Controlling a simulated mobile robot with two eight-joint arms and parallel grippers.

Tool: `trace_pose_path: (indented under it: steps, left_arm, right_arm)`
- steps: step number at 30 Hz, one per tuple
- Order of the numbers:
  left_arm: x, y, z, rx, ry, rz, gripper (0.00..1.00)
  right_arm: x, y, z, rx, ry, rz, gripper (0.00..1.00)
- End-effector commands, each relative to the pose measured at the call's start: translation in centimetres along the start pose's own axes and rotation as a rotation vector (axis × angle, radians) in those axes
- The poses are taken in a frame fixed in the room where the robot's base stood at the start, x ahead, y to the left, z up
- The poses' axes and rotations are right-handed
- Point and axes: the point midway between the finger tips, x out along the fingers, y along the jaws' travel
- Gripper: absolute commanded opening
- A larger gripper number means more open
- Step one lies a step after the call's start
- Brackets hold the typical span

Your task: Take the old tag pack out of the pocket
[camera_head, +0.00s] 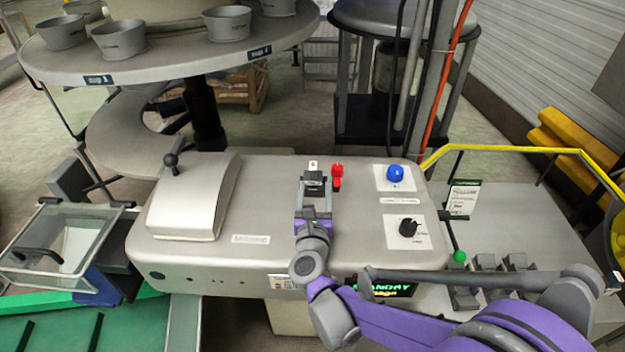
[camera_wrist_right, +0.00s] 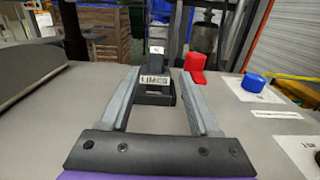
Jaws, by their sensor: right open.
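A small dark block (camera_head: 314,183) stands upright on the grey machine top, with a white piece (camera_head: 313,165) sticking up above it. In the right wrist view the block has a label (camera_wrist_right: 154,80) that seems to read "LIMES", and the white piece (camera_wrist_right: 157,48) shows at its top. I cannot clearly tell pack from pocket. My right gripper (camera_head: 314,203) is open, pointing away from me at the block. In the wrist view its fingers (camera_wrist_right: 158,92) lie to either side of the block, with a gap on each side. My left gripper is not in view.
A red part (camera_head: 337,176) stands close to the right of the block. A blue button (camera_head: 395,173) and a black knob (camera_head: 408,227) are further right. A raised cover (camera_head: 195,195) with a lever (camera_head: 171,160) is on the left. The machine top between cover and block is clear.

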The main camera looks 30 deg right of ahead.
Motion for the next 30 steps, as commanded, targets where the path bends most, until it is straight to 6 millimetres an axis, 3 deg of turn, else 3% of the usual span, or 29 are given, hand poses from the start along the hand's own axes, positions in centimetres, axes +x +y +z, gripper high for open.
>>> trace_pose_path:
  steps: [8,16,26,30]
  left_arm:
    - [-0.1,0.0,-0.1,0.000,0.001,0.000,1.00]
    - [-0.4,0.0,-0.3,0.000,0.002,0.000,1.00]
    - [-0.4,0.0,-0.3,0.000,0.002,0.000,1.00]
    - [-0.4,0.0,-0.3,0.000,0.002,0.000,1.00]
  right_arm:
    - [2.6,0.1,0.0,-0.003,-0.001,0.000,0.62]
    - [6.4,0.4,-0.1,-0.005,0.000,0.000,0.62]
    - [7.1,0.5,-0.1,-0.005,0.001,0.003,0.62]
    - [7.1,0.5,-0.1,-0.005,0.001,0.003,0.37]
